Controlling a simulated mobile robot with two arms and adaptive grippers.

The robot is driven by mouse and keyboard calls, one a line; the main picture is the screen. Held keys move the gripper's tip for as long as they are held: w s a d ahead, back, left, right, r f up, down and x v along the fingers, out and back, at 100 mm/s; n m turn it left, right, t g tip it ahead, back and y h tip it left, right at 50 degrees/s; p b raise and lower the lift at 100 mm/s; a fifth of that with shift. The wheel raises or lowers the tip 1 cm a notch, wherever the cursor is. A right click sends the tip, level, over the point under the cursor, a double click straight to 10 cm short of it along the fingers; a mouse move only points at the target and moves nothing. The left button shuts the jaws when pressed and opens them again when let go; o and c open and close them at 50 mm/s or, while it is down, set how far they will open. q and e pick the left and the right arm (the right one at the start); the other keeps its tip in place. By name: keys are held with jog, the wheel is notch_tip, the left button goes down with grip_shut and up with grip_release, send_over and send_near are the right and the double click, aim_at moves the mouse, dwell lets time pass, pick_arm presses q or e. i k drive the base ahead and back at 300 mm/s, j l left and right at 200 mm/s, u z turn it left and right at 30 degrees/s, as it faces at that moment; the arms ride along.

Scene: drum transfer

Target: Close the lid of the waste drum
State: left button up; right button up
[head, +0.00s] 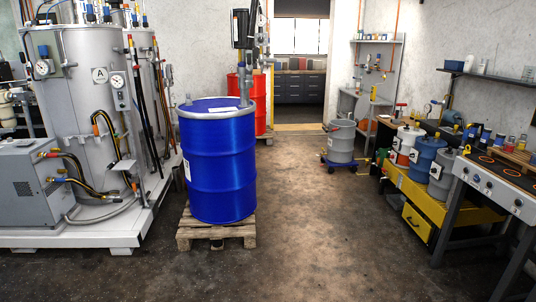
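A small grey drum (341,143) stands upright on a blue wheeled dolly (341,166), back right of centre. It has a pale label, and fittings stick up at its top; I cannot tell whether its lid is open or shut. A large blue drum (221,165) stands upright on a wooden pallet (216,230) nearer to me, with a grey pipe and a dark pump unit at its top. I cannot tell for certain which drum is the waste drum. Neither of my grippers shows in the head view.
Tall grey tanks (92,95) with hoses stand on a white platform (85,230) at left. A bench with a yellow shelf (425,190) and a hot-plate table (500,178) line the right. A red drum (260,105) is behind the blue one. The middle floor (305,215) is clear.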

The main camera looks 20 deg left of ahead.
aim_at(362, 107)
jog(key=u, duration=0.15)
jog(key=i+z, duration=0.2)
jog(key=i, duration=6.2)
jog(key=i+j+z, duration=0.1)
jog(key=i, duration=0.7)
jog(key=i+j, duration=0.1)
jog(key=i, duration=0.7)
jog(key=z, duration=0.05)
